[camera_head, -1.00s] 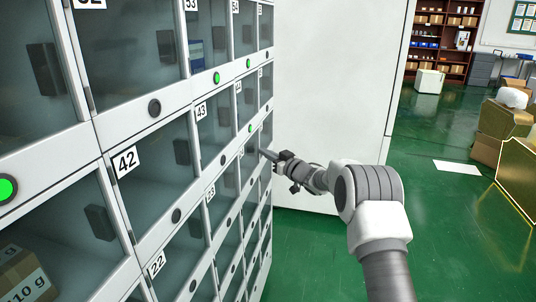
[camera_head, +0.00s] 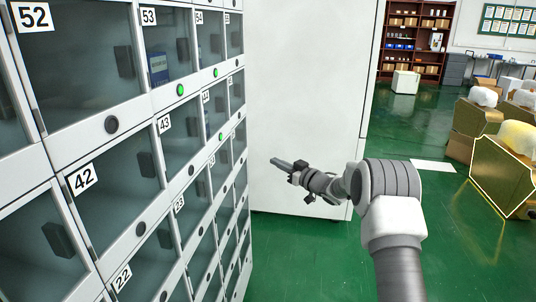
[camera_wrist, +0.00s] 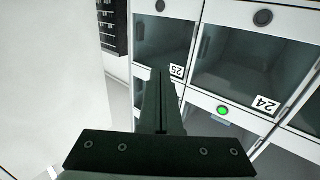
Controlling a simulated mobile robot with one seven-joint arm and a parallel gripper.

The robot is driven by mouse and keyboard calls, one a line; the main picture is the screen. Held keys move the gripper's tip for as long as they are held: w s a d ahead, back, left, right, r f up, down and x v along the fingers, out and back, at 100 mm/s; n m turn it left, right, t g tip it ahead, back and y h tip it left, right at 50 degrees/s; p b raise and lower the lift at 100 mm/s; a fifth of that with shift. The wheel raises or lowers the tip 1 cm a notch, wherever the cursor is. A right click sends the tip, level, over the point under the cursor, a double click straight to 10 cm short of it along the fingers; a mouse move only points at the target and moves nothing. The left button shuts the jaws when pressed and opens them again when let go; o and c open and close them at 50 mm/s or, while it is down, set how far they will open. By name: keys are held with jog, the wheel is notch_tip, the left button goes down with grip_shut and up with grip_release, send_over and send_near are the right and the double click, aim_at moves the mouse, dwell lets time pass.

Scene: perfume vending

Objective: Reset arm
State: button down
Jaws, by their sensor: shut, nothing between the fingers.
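My gripper (camera_head: 282,163) is shut and empty, to the right of the locker wall in the head view, with a gap between it and the lockers. The arm reaches in from the lower right. The locker wall (camera_head: 105,125) fills the left of the head view, with clear-fronted numbered compartments such as 52, 53, 42, 43 and 22.
Several round lights are lit green (camera_head: 180,90). A blue box (camera_head: 158,68) sits in compartment 53. A tall white panel (camera_head: 305,100) stands behind my gripper. Boxes (camera_head: 503,175) stand at the right. The green floor (camera_head: 455,235) is open, with a brown shelf (camera_head: 415,40) far behind.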

jog(key=s+d+r+m+t+h, duration=0.1)
jog(key=s+d+r+h, duration=0.15)
jog(key=r, duration=0.25)
jog(key=s+d+r+m+h, duration=0.2)
jog(key=d+r+h, duration=0.1)
jog(key=r, duration=0.2)
jog(key=s+d+r+m+t+h, duration=0.1)
jog(key=s+d+r+h, duration=0.15)
jog(key=r, duration=0.25)
jog(key=s+d+r+m+g+h, duration=0.1)
jog(key=s+d+m+g+h, duration=0.15)
jog(key=s, duration=0.95)
jog(key=s+d+r+m+g+h, duration=0.1)
jog(key=s+d+m+g+h, duration=0.2)
jog(key=s, duration=0.8)
jog(key=s+a+f+g+y, duration=0.15)
jog(key=s+f, duration=0.25)
jog(key=s, duration=0.7)
jog(key=s+d+f+g, duration=0.1)
jog(key=s+f+g, duration=0.15)
jog(key=s, duration=0.85)
notch_tip(320, 180, up, 11)
jog(key=s+a+p, duration=0.1)
jog(key=p, duration=1.2)
jog(key=shift+s+r+n, duration=0.2)
jog(key=shift+s+n, duration=0.05)
jog(key=shift+n, duration=0.2)
